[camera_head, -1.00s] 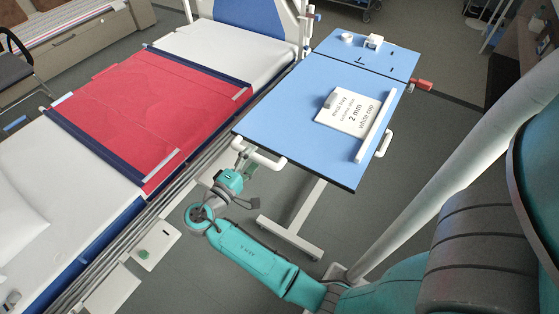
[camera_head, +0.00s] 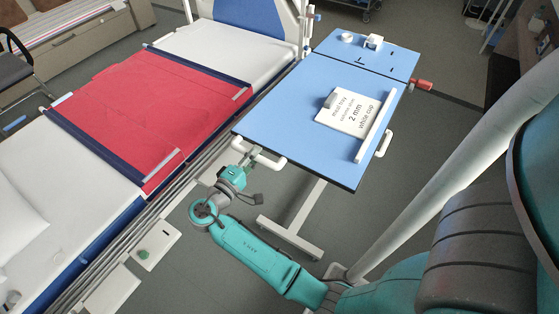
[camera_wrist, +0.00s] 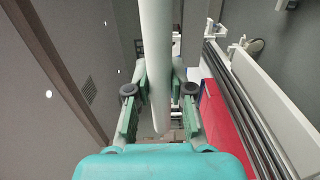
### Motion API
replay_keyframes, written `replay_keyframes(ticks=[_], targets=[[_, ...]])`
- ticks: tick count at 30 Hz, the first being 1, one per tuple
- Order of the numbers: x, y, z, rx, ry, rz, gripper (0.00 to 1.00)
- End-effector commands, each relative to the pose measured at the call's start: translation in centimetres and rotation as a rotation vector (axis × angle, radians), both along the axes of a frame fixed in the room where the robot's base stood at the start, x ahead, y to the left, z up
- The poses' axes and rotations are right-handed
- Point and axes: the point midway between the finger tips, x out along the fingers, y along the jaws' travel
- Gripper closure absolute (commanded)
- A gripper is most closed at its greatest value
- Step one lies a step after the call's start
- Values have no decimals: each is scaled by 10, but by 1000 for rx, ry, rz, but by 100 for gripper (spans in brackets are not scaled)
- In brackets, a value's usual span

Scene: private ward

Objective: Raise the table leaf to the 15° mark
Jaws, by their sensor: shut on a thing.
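The table leaf (camera_head: 285,115) is the large blue panel nearer to me, and it looks about level with the smaller blue part behind it. My gripper (camera_head: 253,157) is at that handle, below the leaf's edge. In the wrist view the white bar (camera_wrist: 155,50) passes between the green fingers of my gripper (camera_wrist: 160,92), which are shut on it. A second white handle (camera_head: 385,143) is on the leaf's right side. No 15° mark can be made out.
A white card (camera_head: 345,117) with printed text and a white strip (camera_head: 375,125) lie on the leaf. A red knob (camera_head: 423,85) sticks out at the right. The bed with a red sheet (camera_head: 150,120) stands close on the left. Small white items are on the back part.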

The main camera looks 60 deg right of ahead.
Motion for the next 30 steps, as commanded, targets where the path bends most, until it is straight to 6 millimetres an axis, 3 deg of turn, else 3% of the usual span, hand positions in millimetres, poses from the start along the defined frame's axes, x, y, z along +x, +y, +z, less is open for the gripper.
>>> replay_keyframes(ticks=[8, 18, 21, 29, 30], targets=[[-1, 0, 7, 2, -24, 0, 100], [-10, -1, 68, 6, -230, -4, 100], [-12, -1, 78, 7, -266, -4, 100], [-12, -1, 82, 8, -279, -4, 100], [-12, -1, 82, 8, -278, -3, 71]])
